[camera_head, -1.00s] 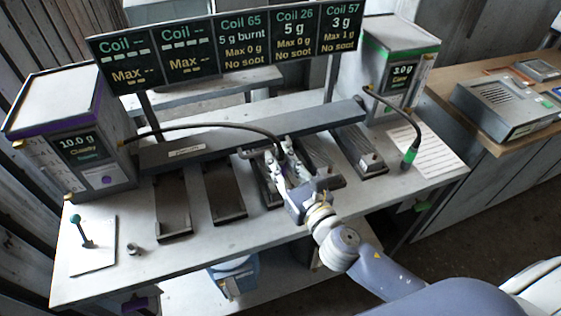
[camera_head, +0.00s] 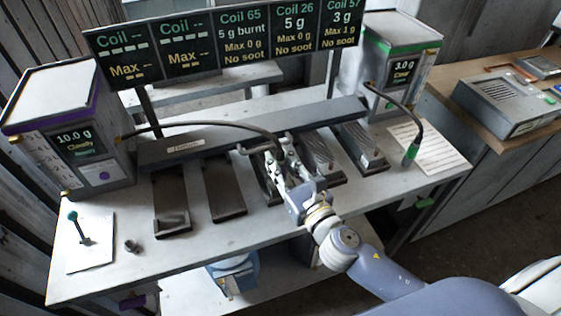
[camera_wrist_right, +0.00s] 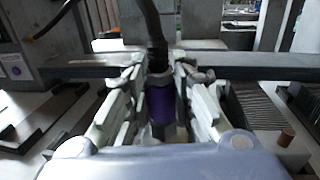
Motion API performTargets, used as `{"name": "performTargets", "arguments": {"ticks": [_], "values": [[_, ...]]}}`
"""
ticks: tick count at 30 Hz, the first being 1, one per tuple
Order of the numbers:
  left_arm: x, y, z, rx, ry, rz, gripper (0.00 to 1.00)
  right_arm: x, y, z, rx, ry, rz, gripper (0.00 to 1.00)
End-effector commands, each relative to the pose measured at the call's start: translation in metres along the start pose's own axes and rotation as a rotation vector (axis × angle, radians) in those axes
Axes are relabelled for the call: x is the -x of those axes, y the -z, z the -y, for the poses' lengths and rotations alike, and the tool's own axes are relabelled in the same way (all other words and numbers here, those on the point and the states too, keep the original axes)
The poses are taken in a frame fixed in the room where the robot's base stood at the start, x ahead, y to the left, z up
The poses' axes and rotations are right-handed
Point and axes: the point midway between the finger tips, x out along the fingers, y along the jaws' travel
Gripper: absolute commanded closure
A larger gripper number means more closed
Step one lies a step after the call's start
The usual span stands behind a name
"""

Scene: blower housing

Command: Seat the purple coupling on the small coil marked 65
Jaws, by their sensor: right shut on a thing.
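My right gripper (camera_head: 281,153) is shut on the purple coupling (camera_wrist_right: 161,105), at the end of a dark hose (camera_head: 215,127). The hose runs from the purple-trimmed unit (camera_head: 66,125). In the right wrist view the coupling is upright between the fingers. The gripper is over the third bay from the left (camera_head: 266,187), below the display column "Coil 65". The gripper hides most of that bay, so I cannot read a coil mark or tell whether the coupling touches the coil. My left gripper is not in view.
Two empty dark trays (camera_head: 222,195) lie left of the gripper. Two bays with coils (camera_head: 360,147) lie to its right. A green-tipped hose (camera_head: 411,153) hangs from the green-trimmed unit (camera_head: 387,65). A teal-knobbed lever (camera_head: 80,230) stands front left. The display board (camera_head: 240,35) rises behind.

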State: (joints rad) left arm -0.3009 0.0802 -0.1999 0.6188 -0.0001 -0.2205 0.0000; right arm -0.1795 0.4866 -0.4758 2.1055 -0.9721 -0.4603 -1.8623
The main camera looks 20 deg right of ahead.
Motion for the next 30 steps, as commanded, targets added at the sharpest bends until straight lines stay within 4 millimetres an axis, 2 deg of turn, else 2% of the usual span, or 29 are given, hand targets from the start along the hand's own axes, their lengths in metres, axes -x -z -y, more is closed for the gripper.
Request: {"name": "performTargets", "arguments": {"ticks": [13,14,16,26,30], "values": [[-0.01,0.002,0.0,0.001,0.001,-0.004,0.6,0.0,0.011,0.0,-0.001,0.0,0.001,1.0],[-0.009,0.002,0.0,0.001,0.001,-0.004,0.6,0.0,0.01,0.0,-0.001,0.0,0.001,0.71],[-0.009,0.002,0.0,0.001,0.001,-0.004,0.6,0.0,0.01,0.0,-0.001,0.0,0.001,0.55],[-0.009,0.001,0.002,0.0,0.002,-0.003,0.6,0.0,0.011,0.0,-0.001,0.0,-0.001,0.54],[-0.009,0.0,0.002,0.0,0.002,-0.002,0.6,0.007,0.012,0.0,-0.002,0.0,-0.004,0.54]]}}
